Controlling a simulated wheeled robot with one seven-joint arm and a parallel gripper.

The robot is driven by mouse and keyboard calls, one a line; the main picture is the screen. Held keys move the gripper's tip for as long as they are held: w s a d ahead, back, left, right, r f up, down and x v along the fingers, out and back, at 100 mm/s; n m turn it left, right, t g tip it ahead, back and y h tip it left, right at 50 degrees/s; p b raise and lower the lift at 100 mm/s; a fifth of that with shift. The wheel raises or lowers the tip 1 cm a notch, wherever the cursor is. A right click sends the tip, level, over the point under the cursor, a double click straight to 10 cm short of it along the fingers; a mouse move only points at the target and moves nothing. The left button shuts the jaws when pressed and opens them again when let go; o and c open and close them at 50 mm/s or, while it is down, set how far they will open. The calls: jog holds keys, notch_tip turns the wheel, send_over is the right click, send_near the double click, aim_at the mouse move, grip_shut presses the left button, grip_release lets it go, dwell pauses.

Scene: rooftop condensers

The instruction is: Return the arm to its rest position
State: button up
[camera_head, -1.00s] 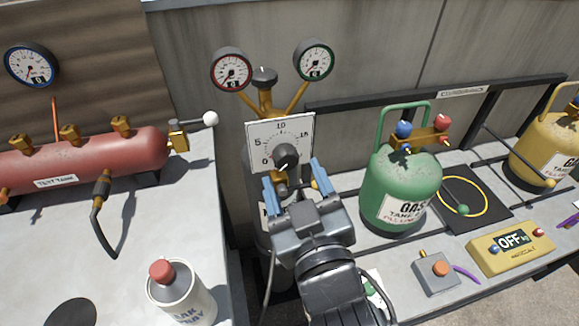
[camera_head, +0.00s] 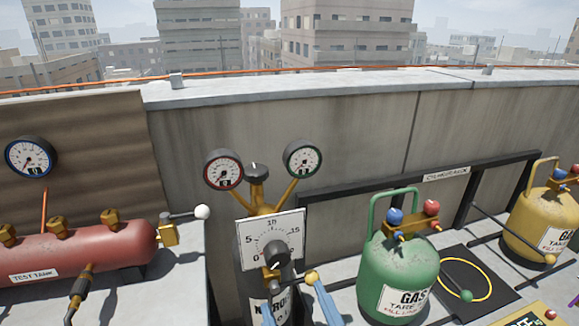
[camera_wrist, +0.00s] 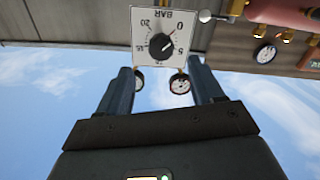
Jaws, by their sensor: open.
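My gripper (camera_head: 293,300) shows at the bottom edge of the head view, only its two blue fingertips in frame. The fingers are apart with nothing between them. In the wrist view my gripper (camera_wrist: 158,92) is also open and empty, with the regulator dial plate (camera_wrist: 165,36) upside down beyond the fingers. In the head view the dial plate (camera_head: 287,228) with its black knob stands just above the fingertips, on a dark nitrogen cylinder (camera_head: 250,292). I cannot tell whether the fingers touch the cylinder. The rest of my arm is out of frame.
A red test tank (camera_head: 75,256) with a white-knobbed valve lies at left. A parapet wall (camera_head: 480,115) closes the back.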

jog(key=s+d+f+m+g+h, duration=0.1)
jog(key=s+d+f+m, duration=0.1)
jog(key=s+d+f, duration=0.4)
jog(key=s+d+f+m+h, duration=0.1)
jog(key=s+d+m, duration=0.1)
jog(key=s+d, duration=0.45)
jog(key=s+d+m+h, duration=0.1)
jog(key=s+d, duration=0.3)
jog(key=s, duration=0.4)
jog(key=s+d+r+m+g+h, duration=0.1)
jog(key=s+d+h, duration=0.1)
jog(key=s, duration=0.6)
jog(key=shift+d+r+g, duration=0.3)
jog(key=shift+d, duration=0.55)
jog(key=shift+s, duration=0.1)
jog(key=shift+c, duration=0.4)
